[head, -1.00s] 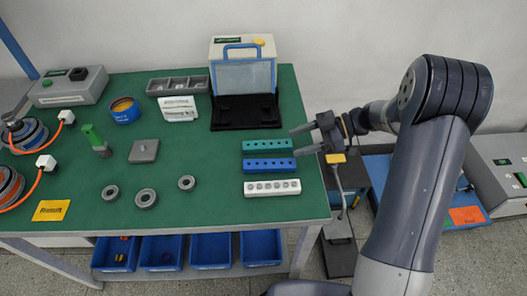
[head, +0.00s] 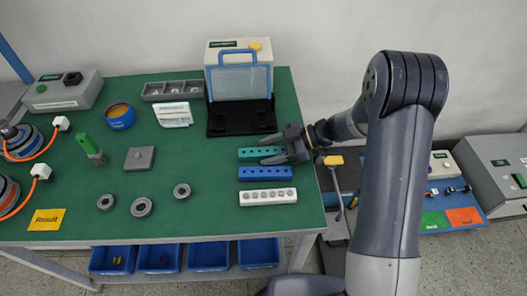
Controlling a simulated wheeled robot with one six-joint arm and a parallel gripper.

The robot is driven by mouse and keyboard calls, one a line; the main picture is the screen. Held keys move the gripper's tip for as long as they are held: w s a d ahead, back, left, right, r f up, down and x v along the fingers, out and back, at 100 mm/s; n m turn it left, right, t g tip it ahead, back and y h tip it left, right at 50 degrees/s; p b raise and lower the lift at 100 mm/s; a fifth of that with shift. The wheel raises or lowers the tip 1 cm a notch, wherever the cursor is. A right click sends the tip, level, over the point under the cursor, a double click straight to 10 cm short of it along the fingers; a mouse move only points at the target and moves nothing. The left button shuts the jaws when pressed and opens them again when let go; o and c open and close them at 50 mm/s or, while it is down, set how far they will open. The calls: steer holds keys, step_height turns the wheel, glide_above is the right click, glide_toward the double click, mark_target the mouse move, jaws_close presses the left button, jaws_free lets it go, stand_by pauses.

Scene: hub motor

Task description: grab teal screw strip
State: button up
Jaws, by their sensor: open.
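The teal screw strip (head: 258,154) lies on the green table (head: 215,230) near its right edge, with a row of dark holes along its top. My gripper (head: 272,150) is open and comes in from the right. Its fingers reach over the right end of the teal strip and hide part of it. I cannot tell whether the fingers touch the strip or are just above it.
A blue strip (head: 265,173) and a white strip (head: 268,197) lie just in front of the teal one. A black stand (head: 228,120) is behind it. Grey rings (head: 141,207) and a grey block (head: 139,158) lie to the left. Blue bins (head: 208,257) hang below the table's front edge.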

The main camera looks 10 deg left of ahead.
steer(key=c, duration=1.1)
steer(key=shift+r, duration=0.1)
